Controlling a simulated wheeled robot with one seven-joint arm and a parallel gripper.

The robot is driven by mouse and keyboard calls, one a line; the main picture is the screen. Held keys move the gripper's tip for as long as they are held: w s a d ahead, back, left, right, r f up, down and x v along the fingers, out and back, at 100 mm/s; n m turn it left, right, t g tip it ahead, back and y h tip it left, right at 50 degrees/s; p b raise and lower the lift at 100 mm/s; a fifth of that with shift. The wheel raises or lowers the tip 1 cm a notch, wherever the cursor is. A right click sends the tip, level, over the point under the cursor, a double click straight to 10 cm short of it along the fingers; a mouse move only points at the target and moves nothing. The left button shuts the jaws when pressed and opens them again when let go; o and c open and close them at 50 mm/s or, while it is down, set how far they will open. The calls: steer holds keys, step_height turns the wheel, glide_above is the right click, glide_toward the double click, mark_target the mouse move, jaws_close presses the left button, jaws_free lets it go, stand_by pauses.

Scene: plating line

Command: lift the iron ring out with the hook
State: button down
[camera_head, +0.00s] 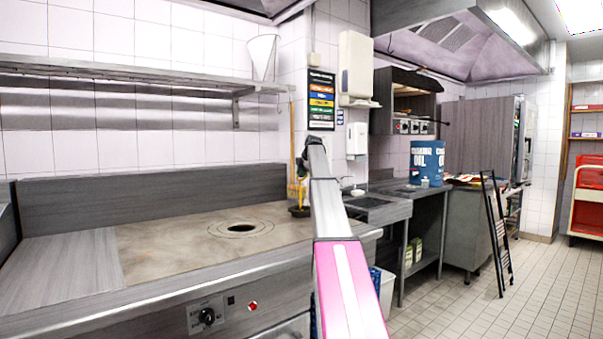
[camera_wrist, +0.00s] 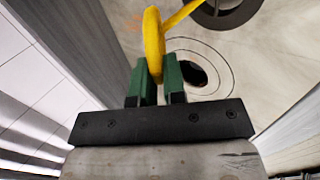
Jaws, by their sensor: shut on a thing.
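My gripper (camera_wrist: 157,76), with green fingers, is shut on a yellow hook (camera_wrist: 153,42). The hook's rod runs off to the upper right in the wrist view. In the head view the hook (camera_head: 296,189) hangs down over the right part of the cooktop (camera_head: 170,258). The dark iron ring (camera_head: 299,211) is at the hook's lower end, apart from the round dark opening (camera_head: 242,228). The ring (camera_wrist: 238,18) is cut off by the top edge in the wrist view. I cannot tell whether the ring hangs clear or touches the cooktop.
A steel wall shelf (camera_head: 130,78) runs above the cooktop. A sink counter (camera_head: 378,208) stands to the right of the cooktop, with a blue oil container (camera_head: 427,162) beyond it. A black folded stand (camera_head: 497,235) leans on the right. Much of the cooktop is bare.

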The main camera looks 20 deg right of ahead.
steer(key=shift+f, duration=1.9)
stand_by(1.1)
steer(key=shift+w+a, duration=0.2)
steer(key=shift+w, duration=0.3)
steer(key=shift+w+a, duration=0.15)
steer(key=shift+w, duration=0.35)
steer(key=shift+r, duration=0.15)
stand_by(0.8)
step_height(320, 180, up, 9)
stand_by(1.4)
steer(key=shift+f, duration=0.2)
